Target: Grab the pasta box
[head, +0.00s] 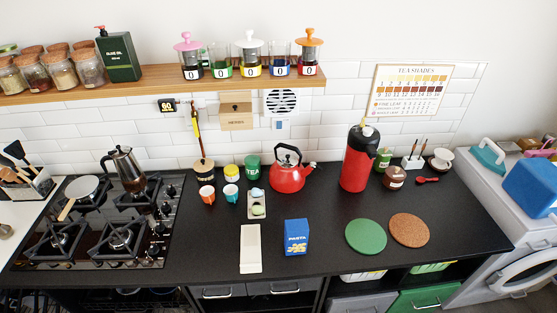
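A blue box with a pasta label, the pasta box (296,237), stands on the black counter near its front edge, around the middle of the head view. A white flat rectangular item (250,248) lies just to its left, apart from it. Neither of my grippers shows in the head view, so whether they are open or shut cannot be seen.
A red kettle (288,176) stands behind the box. A green round mat (366,236) and a cork mat (409,230) lie to its right. The gas hob (103,220) is at the left. A red flask (357,160) stands at the back right. Counter around the box is clear.

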